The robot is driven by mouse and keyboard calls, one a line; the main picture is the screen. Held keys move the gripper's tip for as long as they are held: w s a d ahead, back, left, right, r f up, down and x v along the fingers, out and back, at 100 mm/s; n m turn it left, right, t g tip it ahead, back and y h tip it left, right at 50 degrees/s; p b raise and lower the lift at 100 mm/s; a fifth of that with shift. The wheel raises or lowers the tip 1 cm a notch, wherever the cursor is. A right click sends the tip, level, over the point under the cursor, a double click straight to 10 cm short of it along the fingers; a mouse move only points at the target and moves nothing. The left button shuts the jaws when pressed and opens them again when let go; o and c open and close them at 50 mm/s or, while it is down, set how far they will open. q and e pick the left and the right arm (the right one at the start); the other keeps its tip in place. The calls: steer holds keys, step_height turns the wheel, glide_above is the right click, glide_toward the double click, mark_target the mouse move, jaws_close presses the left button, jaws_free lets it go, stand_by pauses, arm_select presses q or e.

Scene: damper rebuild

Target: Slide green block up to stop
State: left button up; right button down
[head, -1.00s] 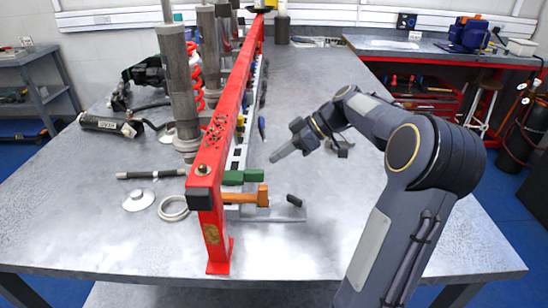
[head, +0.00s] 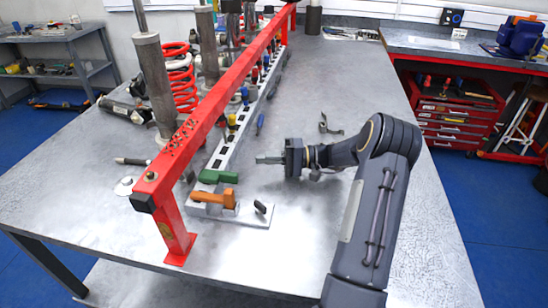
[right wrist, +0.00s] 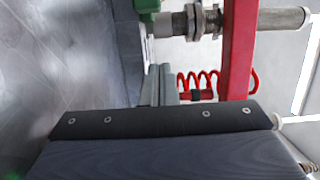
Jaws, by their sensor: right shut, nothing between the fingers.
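The green block (head: 219,177) sits low on the near part of the pale rail (head: 228,142), just behind an orange block (head: 213,198). It also shows at the top edge of the right wrist view (right wrist: 147,8). My right gripper (head: 258,159) is shut and empty, above the table to the right of the rail, apart from the green block. Its fingers point left in the head view. In the right wrist view the fingers (right wrist: 158,85) point up toward the green block. My left gripper is not in view.
A long red beam (head: 210,92) on a red leg runs along the rail's left side and rises above it. Dampers and a red spring (head: 182,78) stand beyond it. A small dark piece (head: 260,207) lies near the orange block. The table right of my arm is clear.

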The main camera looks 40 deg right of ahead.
mark_target(221, 172)
steer(key=p+x, duration=0.1)
steer(key=x, duration=0.4)
steer(key=shift+w+a+r, duration=0.15)
steer(key=shift+w+a, duration=0.05)
steer(key=shift+a, duration=0.15)
steer(key=shift+s+a+p, duration=0.35)
steer(key=shift+s+a, duration=0.75)
steer(key=shift+s, duration=0.15)
steer(key=shift+s+a, duration=0.15)
steer(key=shift+a, duration=0.05)
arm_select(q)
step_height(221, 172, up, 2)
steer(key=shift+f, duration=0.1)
